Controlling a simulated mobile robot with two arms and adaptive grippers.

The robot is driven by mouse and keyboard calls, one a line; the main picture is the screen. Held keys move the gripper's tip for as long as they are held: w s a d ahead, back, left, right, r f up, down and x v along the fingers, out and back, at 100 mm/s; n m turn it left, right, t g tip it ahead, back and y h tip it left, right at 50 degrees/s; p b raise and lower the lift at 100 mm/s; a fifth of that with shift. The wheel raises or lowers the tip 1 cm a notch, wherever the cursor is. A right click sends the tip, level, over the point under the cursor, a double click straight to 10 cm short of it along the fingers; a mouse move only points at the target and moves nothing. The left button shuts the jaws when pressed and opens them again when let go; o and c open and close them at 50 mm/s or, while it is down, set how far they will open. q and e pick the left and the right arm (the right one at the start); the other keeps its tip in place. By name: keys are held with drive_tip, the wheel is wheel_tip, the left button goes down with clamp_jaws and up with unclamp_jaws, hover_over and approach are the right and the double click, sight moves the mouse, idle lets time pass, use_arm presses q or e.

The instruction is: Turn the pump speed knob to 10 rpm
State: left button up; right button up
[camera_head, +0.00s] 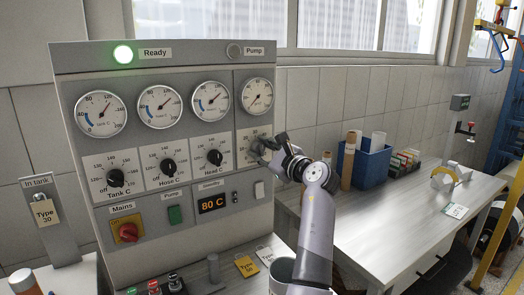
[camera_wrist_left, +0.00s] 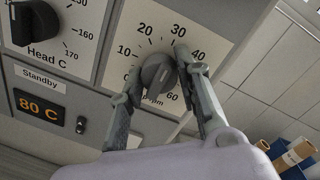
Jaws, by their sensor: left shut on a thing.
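The pump speed knob is a dark grey dial on a white plate of the control panel, clearest in the left wrist view (camera_wrist_left: 158,73). Around it I read 10, 20, 30, 40 and 60, with "rpm" below. My left gripper (camera_head: 262,148) is at this knob in the head view. In the left wrist view its two fingers (camera_wrist_left: 160,78) stand on either side of the knob, shut on it. The fingers cover part of the scale. I cannot tell for sure which mark the knob points to. My right gripper is not in view.
Left of it are the Head C knob (camera_head: 214,158), Hose C knob (camera_head: 168,166) and Tank C knob (camera_head: 115,178). Below are the display reading 80 C (camera_head: 212,204) and the red Mains switch (camera_head: 129,232). A blue bin (camera_head: 373,166) stands on the bench at right.

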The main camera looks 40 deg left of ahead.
use_arm(q)
drive_tip(key=shift+n, duration=0.3)
drive_tip(key=n, duration=0.3)
drive_tip(key=shift+n+b, duration=0.3)
drive_tip(key=shift+b, duration=0.05)
drive_tip(key=n+b, duration=0.1)
drive_tip(key=n, duration=0.3)
drive_tip(key=shift+h, duration=0.3)
drive_tip(key=n+b, duration=0.2)
drive_tip(key=n, duration=0.2)
drive_tip(key=shift+f+n, duration=0.15)
drive_tip(key=shift+n, duration=0.15)
drive_tip(key=n+t+b, duration=0.1)
drive_tip(key=n+b, duration=0.1)
drive_tip(key=n, duration=0.2)
drive_tip(key=shift+s, duration=0.1)
drive_tip(key=shift+h, duration=0.3)
